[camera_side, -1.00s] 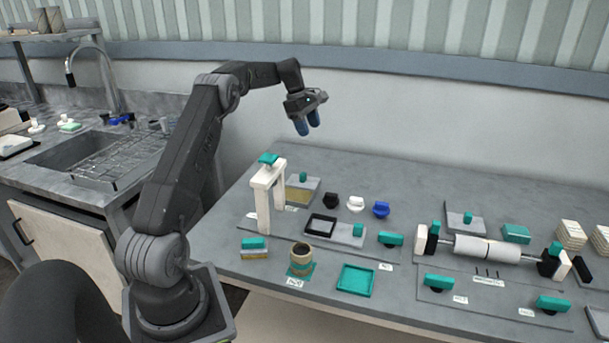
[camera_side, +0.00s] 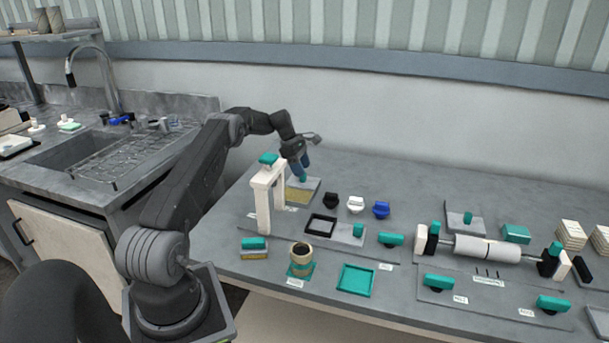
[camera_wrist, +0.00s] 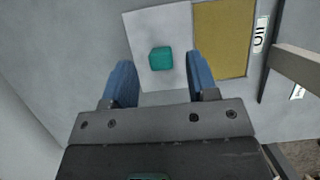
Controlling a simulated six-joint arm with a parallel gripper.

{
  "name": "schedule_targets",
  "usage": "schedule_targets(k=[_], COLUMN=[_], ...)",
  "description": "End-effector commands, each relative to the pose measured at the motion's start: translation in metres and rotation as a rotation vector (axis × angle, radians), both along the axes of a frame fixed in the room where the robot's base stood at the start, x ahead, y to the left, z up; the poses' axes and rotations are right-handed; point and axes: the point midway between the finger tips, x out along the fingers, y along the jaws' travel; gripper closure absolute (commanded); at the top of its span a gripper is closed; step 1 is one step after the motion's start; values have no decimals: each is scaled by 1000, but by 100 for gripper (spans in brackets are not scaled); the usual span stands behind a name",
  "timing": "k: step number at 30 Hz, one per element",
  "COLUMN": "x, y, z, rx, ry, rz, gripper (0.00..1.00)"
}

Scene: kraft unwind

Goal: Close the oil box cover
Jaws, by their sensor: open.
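The oil box is behind the white frame; its yellow interior (camera_side: 298,197) is partly exposed, and the yellow also shows in the wrist view (camera_wrist: 222,40) beside the "OIL" label. Its cover, a light grey plate (camera_wrist: 150,25), lies beside the yellow area and leaves it uncovered. A teal knob (camera_wrist: 160,59) stands on the cover. My gripper (camera_side: 303,172) is over the cover, pointing down. In the wrist view its two blue fingers (camera_wrist: 161,72) are apart, with the knob seen between them, not visibly touched. The exact height gap cannot be told.
A white frame with a teal top (camera_side: 267,180) stands close in front of the oil box. Black, white and blue small pieces (camera_side: 356,204) sit to the right. A black tray (camera_side: 321,226) is nearer the front. The bench behind is clear.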

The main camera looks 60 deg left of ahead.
Motion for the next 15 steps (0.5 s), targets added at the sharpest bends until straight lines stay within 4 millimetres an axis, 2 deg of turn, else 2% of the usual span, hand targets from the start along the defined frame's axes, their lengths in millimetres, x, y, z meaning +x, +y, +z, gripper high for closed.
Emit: schedule_targets(k=[1,6,15], x=[2,7,9], y=[-3,-7,-9], z=[-9,-25,-30], rx=[-1,0,1], ry=[1,0,-1], rz=[-1,-1,-1], gripper=[47,47,47])
